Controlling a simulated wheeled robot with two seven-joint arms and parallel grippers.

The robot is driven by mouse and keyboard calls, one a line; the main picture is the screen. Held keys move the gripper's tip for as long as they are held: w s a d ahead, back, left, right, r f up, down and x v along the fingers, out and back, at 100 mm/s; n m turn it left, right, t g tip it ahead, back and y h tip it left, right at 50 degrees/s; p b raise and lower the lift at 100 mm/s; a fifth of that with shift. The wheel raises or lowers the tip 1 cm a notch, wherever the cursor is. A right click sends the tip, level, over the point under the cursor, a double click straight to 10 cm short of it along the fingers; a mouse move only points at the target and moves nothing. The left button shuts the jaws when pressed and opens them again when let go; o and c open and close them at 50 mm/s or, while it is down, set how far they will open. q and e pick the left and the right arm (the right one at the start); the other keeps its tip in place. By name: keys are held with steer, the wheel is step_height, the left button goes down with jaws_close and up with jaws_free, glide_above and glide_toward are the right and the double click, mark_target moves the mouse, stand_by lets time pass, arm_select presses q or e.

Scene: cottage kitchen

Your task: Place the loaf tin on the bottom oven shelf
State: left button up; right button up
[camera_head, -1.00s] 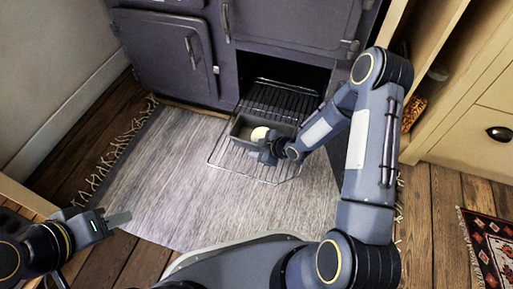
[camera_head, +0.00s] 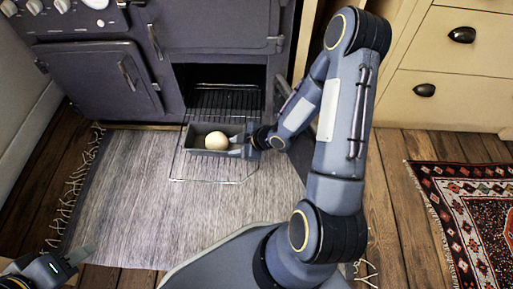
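The grey loaf tin (camera_head: 194,150) has a round pale loaf or dough ball (camera_head: 217,141) in it. It is at the pulled-out wire oven shelf (camera_head: 184,170), in front of the open lower oven compartment (camera_head: 218,77). Whether it rests on the shelf or is held just above it, I cannot tell. My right gripper (camera_head: 247,149) is at the tin's right end; its fingers are too small and hidden to show whether they grip the rim. My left gripper (camera_head: 75,256) is at the lower left, far from the tin, its fingers only partly in view.
The dark range (camera_head: 90,75) stands behind, its left door shut. A grey fringed rug (camera_head: 120,190) covers the floor before it. Cream drawers (camera_head: 445,98) stand at the right, with a patterned rug (camera_head: 470,205) in front. The rug left of the shelf is clear.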

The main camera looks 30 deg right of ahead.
steer(key=s+d+r+m+h, duration=0.2)
steer(key=s+d+r+m, duration=0.15)
steer(key=r, duration=0.55)
steer(key=s+d+r+m+h, duration=0.2)
steer(key=d+r+m+h, duration=0.15)
steer(key=r, duration=0.45)
steer(key=s+a+r+m+g+y, duration=0.1)
steer(key=s+a+r+m+y, duration=0.1)
steer(key=s, duration=0.6)
steer(key=s+a+r+m+y, duration=0.1)
steer(key=s+a+r+m, duration=0.4)
steer(key=s+r, duration=0.1)
steer(key=shift+s+a+g+y, duration=0.35)
steer(key=shift+s+a+g, duration=0.05)
steer(key=shift+s, duration=0.45)
